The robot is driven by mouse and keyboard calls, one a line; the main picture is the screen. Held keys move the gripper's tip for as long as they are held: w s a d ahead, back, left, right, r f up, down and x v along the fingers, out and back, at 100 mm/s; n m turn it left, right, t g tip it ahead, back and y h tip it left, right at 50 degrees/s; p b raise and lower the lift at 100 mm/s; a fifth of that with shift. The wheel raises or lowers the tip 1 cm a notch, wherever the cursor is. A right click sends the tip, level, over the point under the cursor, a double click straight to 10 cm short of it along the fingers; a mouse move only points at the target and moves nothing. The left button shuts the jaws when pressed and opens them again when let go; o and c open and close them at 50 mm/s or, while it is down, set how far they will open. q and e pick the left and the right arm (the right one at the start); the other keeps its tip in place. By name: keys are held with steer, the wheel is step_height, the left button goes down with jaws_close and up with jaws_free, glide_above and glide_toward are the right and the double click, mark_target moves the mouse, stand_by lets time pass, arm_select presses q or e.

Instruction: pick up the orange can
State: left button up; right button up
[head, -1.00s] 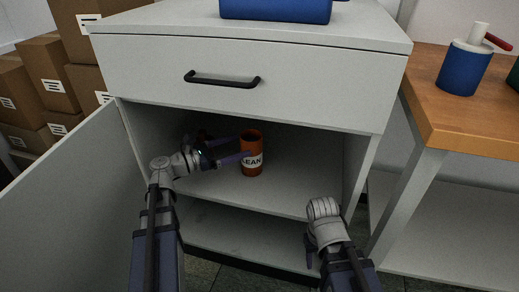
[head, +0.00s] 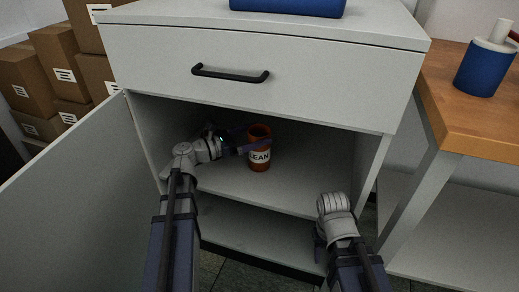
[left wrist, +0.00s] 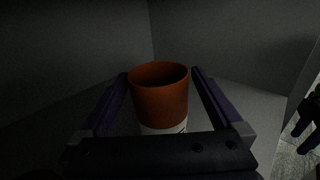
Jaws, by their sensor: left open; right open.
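The orange can (head: 259,155) stands upright on the upper shelf inside the open cabinet, its white label reading "EAN" in part. In the left wrist view the can (left wrist: 160,98) is between the two long fingers of my left gripper (left wrist: 160,85), one on each side. In the head view my left gripper (head: 252,140) reaches in from the left around the can. It is open, and gaps show between the can and the fingers. My right gripper (head: 320,250) hangs low at the front of the cabinet's right side; its fingers are mostly hidden behind its own wrist.
The cabinet (head: 250,60) has a closed drawer with a black handle (head: 230,74) above the shelf. Its door (head: 75,200) stands open on the left. A wooden table (head: 480,110) with a blue container (head: 486,67) is on the right. Cardboard boxes (head: 62,75) are stacked at the left.

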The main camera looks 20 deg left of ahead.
mark_target(268, 128)
arm_select(q)
steer(key=x, duration=0.4)
steer(key=shift+w+d, duration=0.1)
steer(key=shift+w, duration=0.2)
steer(key=shift+c, duration=0.4)
jaws_close()
